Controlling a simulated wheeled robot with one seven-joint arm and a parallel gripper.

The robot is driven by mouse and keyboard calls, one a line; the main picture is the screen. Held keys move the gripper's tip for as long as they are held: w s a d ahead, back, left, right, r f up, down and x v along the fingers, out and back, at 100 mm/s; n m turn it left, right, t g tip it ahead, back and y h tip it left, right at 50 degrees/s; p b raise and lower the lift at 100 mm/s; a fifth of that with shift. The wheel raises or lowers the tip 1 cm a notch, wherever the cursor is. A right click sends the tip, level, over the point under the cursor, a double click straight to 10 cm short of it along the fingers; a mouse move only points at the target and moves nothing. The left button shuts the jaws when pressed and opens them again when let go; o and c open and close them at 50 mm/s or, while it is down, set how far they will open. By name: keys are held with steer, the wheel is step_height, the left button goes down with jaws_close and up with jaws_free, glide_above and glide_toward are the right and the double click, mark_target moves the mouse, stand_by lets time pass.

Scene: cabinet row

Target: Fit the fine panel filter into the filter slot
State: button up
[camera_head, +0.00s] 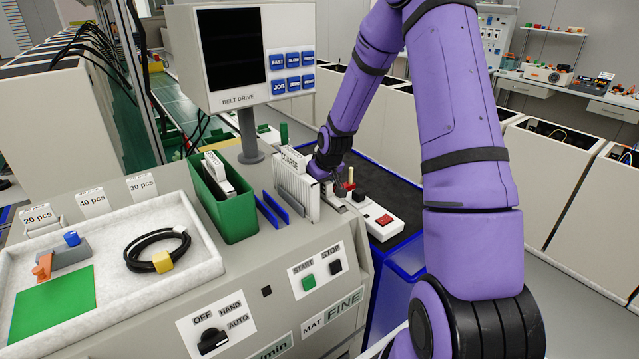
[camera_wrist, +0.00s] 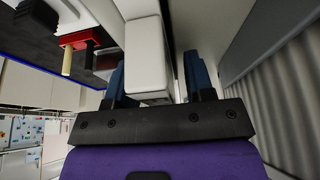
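A pleated panel filter (camera_head: 297,192) stands upright on the machine top, with a white top label that seems to read COARSE. Grey pleats (camera_wrist: 292,100) show at the right of the wrist view. Another white-topped panel (camera_head: 217,168) stands in the green bin (camera_head: 236,218); its label is unreadable, so I cannot tell which is fine. Two blue rails (camera_head: 272,210) lie between bin and standing filter; I cannot confirm the slot. My gripper (camera_head: 333,184) is just right of the standing filter. In the wrist view its fingers (camera_wrist: 158,75) are apart around a white block (camera_wrist: 147,60), with a gap at the right finger.
A white box with a red button (camera_head: 384,219) and a red-and-black fixture with a pale peg (camera_wrist: 72,42) are close to my gripper. The BELT DRIVE display (camera_head: 232,58) rises behind the bin. A white tray (camera_head: 208,262) with a cable coil (camera_head: 150,248) is at the left.

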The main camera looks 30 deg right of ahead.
steer(key=v, duration=1.2)
steer(key=shift+s+a+r, duration=0.1)
steer(key=shift+r, duration=0.1)
steer(key=s+a+r+h, duration=0.1)
steer(key=s+a+r, duration=0.6)
steer(key=s+r, duration=0.25)
steer(key=s+a+r, duration=0.6)
steer(key=s+r, duration=0.3)
steer(key=s, duration=0.2)
steer(key=s+a+r, duration=0.1)
steer(key=s+a, duration=0.1)
steer(key=s, duration=0.8)
steer(key=shift+a+t+y, duration=0.15)
steer(key=shift+t+y, duration=0.25)
steer(key=shift+r, duration=0.1)
